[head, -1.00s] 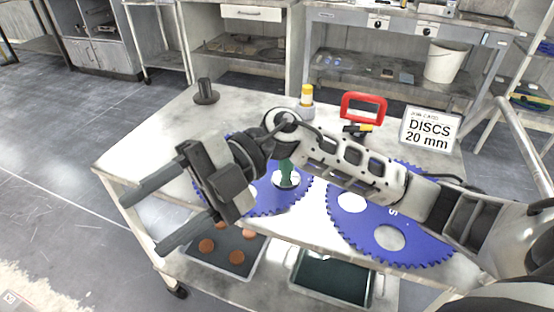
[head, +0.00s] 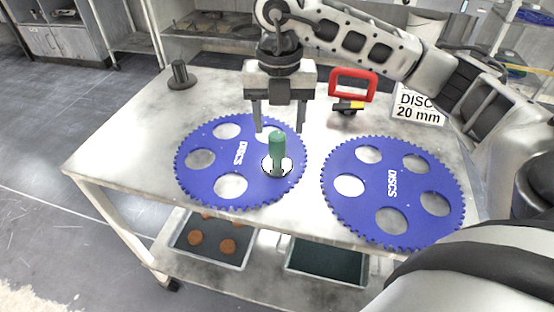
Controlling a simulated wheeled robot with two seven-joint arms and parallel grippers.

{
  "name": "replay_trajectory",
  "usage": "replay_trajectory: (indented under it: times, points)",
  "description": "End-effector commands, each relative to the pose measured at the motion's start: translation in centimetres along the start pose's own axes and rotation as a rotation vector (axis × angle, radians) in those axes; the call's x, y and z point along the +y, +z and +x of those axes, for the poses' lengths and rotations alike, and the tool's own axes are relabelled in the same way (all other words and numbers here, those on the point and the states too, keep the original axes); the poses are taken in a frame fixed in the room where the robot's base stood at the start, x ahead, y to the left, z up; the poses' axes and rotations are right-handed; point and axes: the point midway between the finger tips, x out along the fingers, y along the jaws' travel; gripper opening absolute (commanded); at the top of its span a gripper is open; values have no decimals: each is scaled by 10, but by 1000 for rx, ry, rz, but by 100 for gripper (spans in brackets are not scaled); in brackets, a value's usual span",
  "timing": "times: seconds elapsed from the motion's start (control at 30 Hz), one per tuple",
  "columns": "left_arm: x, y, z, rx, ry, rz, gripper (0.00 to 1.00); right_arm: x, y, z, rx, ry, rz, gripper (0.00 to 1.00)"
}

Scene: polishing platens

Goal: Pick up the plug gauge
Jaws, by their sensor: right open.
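The plug gauge (head: 277,150) has a green upright handle. It stands at a hole on the right side of the left blue disc (head: 210,178). My right gripper (head: 274,128) points down just above and behind the gauge, fingers apart and empty. Its fingertips are close to the handle's top; I cannot tell whether one touches it. The right blue disc (head: 350,209) lies beside the left one, with several holes. My left gripper is not in view.
A dark peg (head: 179,75) stands at the table's (head: 130,150) back left. A red-handled tool (head: 352,88) and a "DISCS 20 mm" sign (head: 418,104) stand at the back right. Trays, one with brown discs (head: 228,247), sit on the shelf below.

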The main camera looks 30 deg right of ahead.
Motion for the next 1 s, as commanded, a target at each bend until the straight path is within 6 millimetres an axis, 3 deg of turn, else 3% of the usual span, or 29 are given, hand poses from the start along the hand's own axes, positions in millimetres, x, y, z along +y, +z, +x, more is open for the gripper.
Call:
replay_trajectory:
  times: [0.1, 0.33, 0.6, 0.87, 0.9, 1.0]
  points:
    - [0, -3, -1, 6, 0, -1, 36, 0, 0, 16, 2, -1, -1, 55]
    - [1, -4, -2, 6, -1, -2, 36, 1, -1, 32, 3, -1, -2, 55]
    - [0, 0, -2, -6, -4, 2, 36, 3, -2, 69, 3, 1, -1, 55]
    - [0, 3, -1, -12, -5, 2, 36, 3, -2, 74, 1, 2, -2, 55]
    - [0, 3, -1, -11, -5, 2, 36, 3, -2, 74, 1, 2, -3, 52]
    - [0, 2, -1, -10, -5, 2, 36, 3, -2, 74, 1, 2, -2, 25]
